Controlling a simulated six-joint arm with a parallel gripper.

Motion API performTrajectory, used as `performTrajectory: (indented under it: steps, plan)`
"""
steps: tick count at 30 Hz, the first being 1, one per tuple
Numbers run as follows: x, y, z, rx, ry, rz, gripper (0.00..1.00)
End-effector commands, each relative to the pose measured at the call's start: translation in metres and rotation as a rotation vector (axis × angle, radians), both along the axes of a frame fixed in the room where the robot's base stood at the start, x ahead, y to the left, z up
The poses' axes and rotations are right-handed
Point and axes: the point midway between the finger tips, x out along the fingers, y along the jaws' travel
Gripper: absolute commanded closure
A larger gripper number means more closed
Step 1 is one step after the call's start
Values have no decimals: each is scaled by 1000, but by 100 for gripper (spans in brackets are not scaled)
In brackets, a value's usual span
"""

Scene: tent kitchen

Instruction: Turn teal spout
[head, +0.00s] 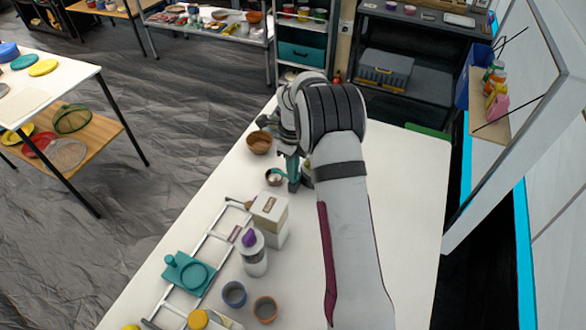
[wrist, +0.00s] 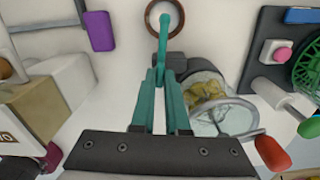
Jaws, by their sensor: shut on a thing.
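The teal spout (wrist: 163,40) is a thin upright piece at the top centre of the wrist view, with a dark grey part close behind its lower end. My gripper (wrist: 160,80) has two teal fingers that close together at the spout's lower end, so it is shut on the spout. In the head view my gripper (head: 293,178) points down over the far part of the white table, just right of a small cup. My arm and wrist hide most of the spout there, and I cannot tell its turn angle.
A glass jar (wrist: 208,100) with yellowish contents stands close right of my fingers; a red-tipped handle (wrist: 272,153) is near it. A brown bowl (head: 259,143) and small cup (head: 274,177) are left of my gripper. A whitish box (head: 270,218) stands nearer. The table's right side is clear.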

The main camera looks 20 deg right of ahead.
Motion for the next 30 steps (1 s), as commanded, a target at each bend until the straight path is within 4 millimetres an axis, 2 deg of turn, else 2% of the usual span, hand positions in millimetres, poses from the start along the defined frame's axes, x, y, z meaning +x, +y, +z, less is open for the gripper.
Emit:
performTrajectory:
  steps: [4,5,6,9,10,20,23,30]
  plan:
    - [0,0,1,0,0,0,100]
    - [0,0,1,0,0,0,84]
    - [0,0,1,0,0,0,77]
    - [0,0,0,0,0,0,59]
    - [0,0,0,0,0,0,57]
    - [0,0,5,1,-1,0,57]
    - [1,0,21,0,-4,-1,57]
    - [1,0,80,-1,-6,0,57]
